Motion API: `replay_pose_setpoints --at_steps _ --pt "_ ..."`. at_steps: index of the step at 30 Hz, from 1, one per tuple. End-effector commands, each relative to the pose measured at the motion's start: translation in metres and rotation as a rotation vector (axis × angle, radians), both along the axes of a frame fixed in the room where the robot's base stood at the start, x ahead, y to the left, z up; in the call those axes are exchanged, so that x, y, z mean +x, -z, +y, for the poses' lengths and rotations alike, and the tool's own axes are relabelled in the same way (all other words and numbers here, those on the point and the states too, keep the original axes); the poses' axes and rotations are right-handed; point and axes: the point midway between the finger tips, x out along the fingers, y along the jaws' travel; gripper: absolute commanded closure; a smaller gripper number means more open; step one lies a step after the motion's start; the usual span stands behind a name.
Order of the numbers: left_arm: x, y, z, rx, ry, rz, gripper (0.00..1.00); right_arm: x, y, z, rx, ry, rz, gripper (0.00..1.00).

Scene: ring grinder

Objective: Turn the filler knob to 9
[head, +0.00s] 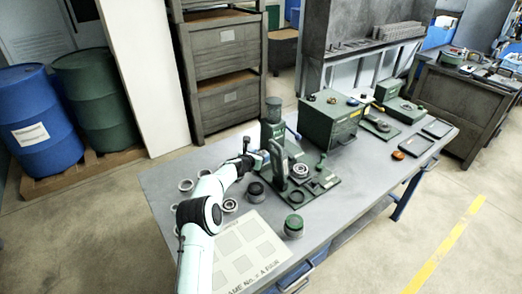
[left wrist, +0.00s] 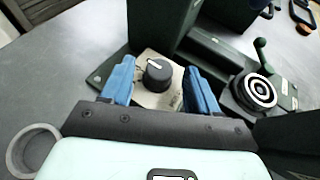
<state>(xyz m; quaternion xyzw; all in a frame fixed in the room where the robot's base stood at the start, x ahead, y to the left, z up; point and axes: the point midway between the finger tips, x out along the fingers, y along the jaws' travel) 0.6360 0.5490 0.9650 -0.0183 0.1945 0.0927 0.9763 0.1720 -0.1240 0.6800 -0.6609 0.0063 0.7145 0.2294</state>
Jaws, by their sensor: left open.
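The filler knob (left wrist: 158,76) is a dark round knob with a white pointer mark, on a pale dial plate (left wrist: 148,98) in the left wrist view. The pointer aims to the upper left of that picture; the dial figures are too small to read. My left gripper (left wrist: 160,68) is open, with one blue finger on each side of the knob. Whether the fingers touch it I cannot tell. In the head view my left gripper (head: 260,158) is at the green press (head: 276,140), and the knob is hidden there. My right gripper is not in view.
Several metal rings lie on the grey table, one of them (left wrist: 32,150) left of my gripper. A round ringed part (left wrist: 256,91) sits right of the knob. A dark pot (head: 256,192), a green-topped pot (head: 294,226) and a printed mat (head: 238,252) are near. A green box (head: 330,117) stands behind.

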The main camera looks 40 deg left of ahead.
Motion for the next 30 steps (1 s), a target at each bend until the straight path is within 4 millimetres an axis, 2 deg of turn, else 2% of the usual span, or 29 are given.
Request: replay_pose_setpoints --at_steps 1,3,14,15,20,30 --pt "0.0068 -0.0029 0.0007 -0.001 0.001 -0.004 0.4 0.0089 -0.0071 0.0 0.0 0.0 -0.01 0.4" --pt "0.0101 -0.0001 0.0013 -0.001 0.001 -0.004 0.4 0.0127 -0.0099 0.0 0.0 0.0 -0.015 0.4" --pt "0.0112 0.006 0.0025 0.001 0.0 0.0 0.4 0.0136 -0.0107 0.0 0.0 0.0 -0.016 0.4" --pt "0.0111 0.0059 0.0024 0.001 0.0 0.0 0.43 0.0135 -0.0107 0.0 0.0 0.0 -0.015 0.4" --pt "0.0113 0.0056 0.0024 0.0 0.0 0.0 0.95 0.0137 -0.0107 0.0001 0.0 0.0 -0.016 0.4" --pt "0.0127 0.0027 0.0058 0.008 0.074 -0.013 0.96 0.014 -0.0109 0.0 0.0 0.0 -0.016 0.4"
